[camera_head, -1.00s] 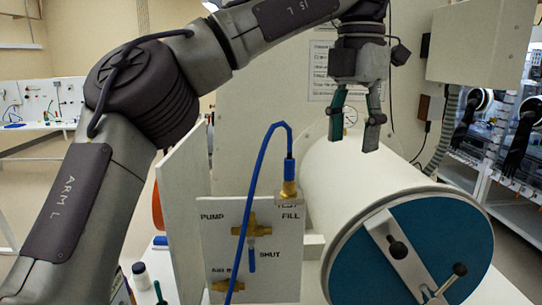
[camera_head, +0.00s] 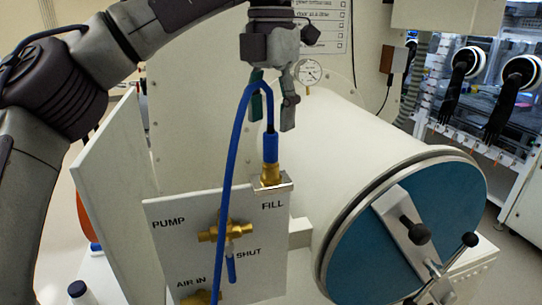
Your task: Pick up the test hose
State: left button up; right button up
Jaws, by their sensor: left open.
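The blue test hose (camera_head: 233,130) rises from the lower part of the valve panel in the camera_head view and arches over. Its end has a blue sleeve (camera_head: 270,148) and a brass fitting (camera_head: 271,174), standing upright in a small holder by the word FILL. My left gripper (camera_head: 273,118) points down over the hose end, its two fingers apart and empty. The top of the hose arch overlaps the left finger in the picture; I cannot tell whether they touch. My right gripper is not in view.
The white panel (camera_head: 165,262) carries a brass valve (camera_head: 225,231) with a blue lever. A white cylinder chamber (camera_head: 345,140) with a blue door (camera_head: 385,245) and protruding handles stands to the right. A white upright board (camera_head: 110,180) stands left. A round gauge (camera_head: 309,72) is behind the gripper.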

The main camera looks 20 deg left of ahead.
aim_at(271, 133)
pick_arm(q)
jog(key=shift+w+a+f, duration=0.1)
jog(key=shift+a+f, duration=0.05)
jog(key=shift+f, duration=0.45)
jog(key=shift+a+f, duration=0.15)
jog(key=shift+f, duration=0.4)
jog(key=f, duration=0.3)
jog(key=shift+d+f, duration=0.15)
jog(key=shift+d, duration=0.2)
jog(key=shift+a+f, duration=0.1)
jog(key=shift+f, duration=0.4)
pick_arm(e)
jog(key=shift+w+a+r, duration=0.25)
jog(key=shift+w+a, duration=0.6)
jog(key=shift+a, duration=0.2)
pick_arm(q)
jog(key=c, duration=0.5)
grip_shut()
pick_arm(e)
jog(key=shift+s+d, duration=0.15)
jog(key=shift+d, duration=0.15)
